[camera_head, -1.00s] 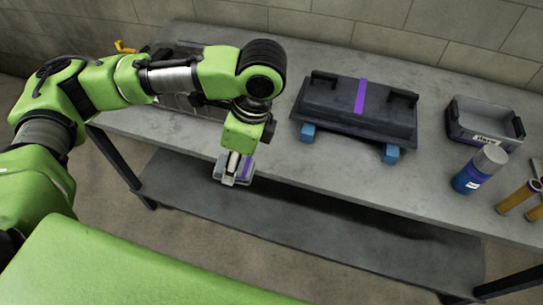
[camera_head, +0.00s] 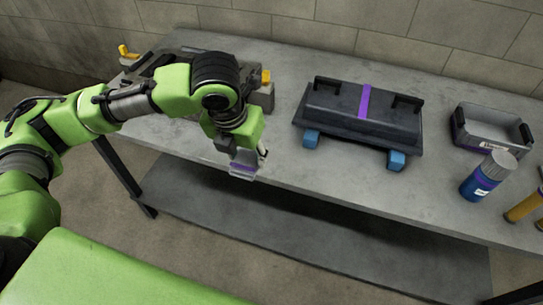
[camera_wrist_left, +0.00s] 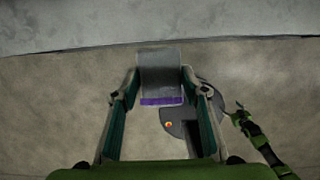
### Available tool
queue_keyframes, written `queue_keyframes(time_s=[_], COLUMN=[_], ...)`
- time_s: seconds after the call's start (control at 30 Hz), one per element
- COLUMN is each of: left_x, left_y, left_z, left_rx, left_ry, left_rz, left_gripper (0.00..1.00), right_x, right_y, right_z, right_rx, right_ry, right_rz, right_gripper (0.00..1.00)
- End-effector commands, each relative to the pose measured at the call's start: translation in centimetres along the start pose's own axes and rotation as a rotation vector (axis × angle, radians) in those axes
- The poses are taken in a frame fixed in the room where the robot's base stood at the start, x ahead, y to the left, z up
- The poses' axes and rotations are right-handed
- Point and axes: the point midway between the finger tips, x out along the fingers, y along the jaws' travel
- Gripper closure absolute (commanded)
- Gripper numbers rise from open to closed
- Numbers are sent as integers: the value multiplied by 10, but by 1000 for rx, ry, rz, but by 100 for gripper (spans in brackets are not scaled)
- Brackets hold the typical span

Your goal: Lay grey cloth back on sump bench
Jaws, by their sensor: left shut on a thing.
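The grey cloth (camera_head: 243,173) is a small folded piece with a purple stripe. My left gripper (camera_head: 247,157) is shut on it, at the front edge of the grey bench (camera_head: 290,172). In the left wrist view the cloth (camera_wrist_left: 160,68) sits between the two fingers, its purple stripe toward me. My right gripper is not in view.
A black sump (camera_head: 360,112) with a purple band rests on blue blocks (camera_head: 397,160). Right of it are a grey bin (camera_head: 490,128), a blue bottle (camera_head: 478,187) and a yellow cylinder (camera_head: 523,207). Dark equipment lies behind my left arm. The bench top left of the sump is partly clear.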

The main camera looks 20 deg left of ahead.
Motion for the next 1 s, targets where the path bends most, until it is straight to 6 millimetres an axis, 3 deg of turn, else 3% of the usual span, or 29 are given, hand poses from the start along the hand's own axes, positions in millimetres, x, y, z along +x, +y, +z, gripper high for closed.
queue_keyframes(time_s=[0.33,0.53,0.83,1.0], left_x=[56,101,129,150], left_y=[-10,-13,-15,-14], left_z=[69,86,97,89], left_rx=[-3,-3,-1,-1], left_ry=[3,4,4,4], left_rz=[2,2,3,3], left_gripper=[79,79,79,79], right_x=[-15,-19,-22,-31], right_y=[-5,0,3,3], right_z=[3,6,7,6], right_rx=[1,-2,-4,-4], right_ry=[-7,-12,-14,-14], right_rz=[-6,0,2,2], right_gripper=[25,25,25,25])
